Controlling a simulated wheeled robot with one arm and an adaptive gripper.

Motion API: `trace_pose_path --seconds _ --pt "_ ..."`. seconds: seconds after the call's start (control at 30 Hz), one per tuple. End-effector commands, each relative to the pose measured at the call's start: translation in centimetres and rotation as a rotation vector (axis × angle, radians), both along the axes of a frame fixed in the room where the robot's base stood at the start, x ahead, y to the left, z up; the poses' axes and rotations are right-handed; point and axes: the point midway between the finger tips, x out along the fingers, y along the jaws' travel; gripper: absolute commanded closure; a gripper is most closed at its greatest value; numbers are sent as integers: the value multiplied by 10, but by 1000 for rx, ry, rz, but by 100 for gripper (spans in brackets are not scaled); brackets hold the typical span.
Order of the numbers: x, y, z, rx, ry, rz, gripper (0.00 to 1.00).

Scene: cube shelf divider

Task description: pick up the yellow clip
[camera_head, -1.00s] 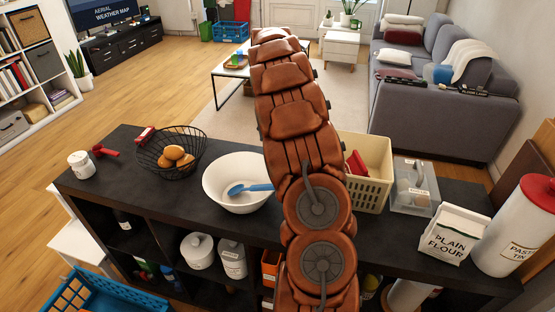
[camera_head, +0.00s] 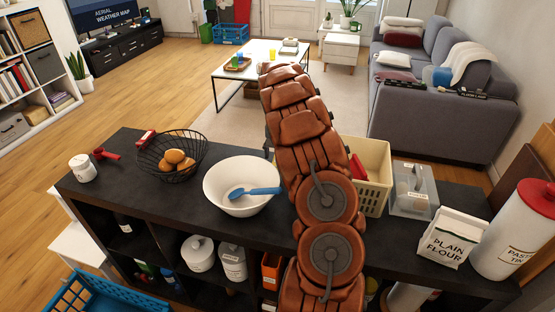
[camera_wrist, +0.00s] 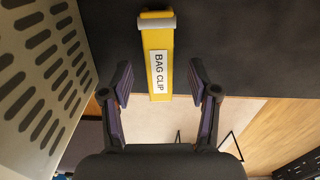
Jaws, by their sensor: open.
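The yellow clip (camera_wrist: 158,42), with a white "BAG CLIP" label and a grey end piece, lies on the dark shelf top in the wrist view. Its lower end in that view reaches the shelf's edge, with the pale rug behind it. My gripper (camera_wrist: 158,78) is open, with one finger on each side of the clip's lower part and visible gaps to both. I cannot tell how far above the clip the fingertips are. In the head view my arm hides the clip and gripper.
A cream slotted basket (camera_wrist: 45,75) stands close left of the clip in the wrist view; it also shows in the head view (camera_head: 372,198). A white bowl (camera_head: 225,200) with a blue spoon stands left of my arm. Dark shelf top right of the clip is clear in the wrist view.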

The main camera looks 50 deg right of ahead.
Motion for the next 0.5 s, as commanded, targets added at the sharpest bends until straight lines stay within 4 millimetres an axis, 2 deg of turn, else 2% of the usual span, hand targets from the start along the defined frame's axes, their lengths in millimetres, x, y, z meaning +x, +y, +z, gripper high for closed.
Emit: trace_pose_path --seconds 0.13,0.37,0.5 --pt "0 -1 -17 -1 -1 0 40" --pt "0 -1 -20 -1 -2 0 40" --pt "0 0 -20 0 -1 1 52"
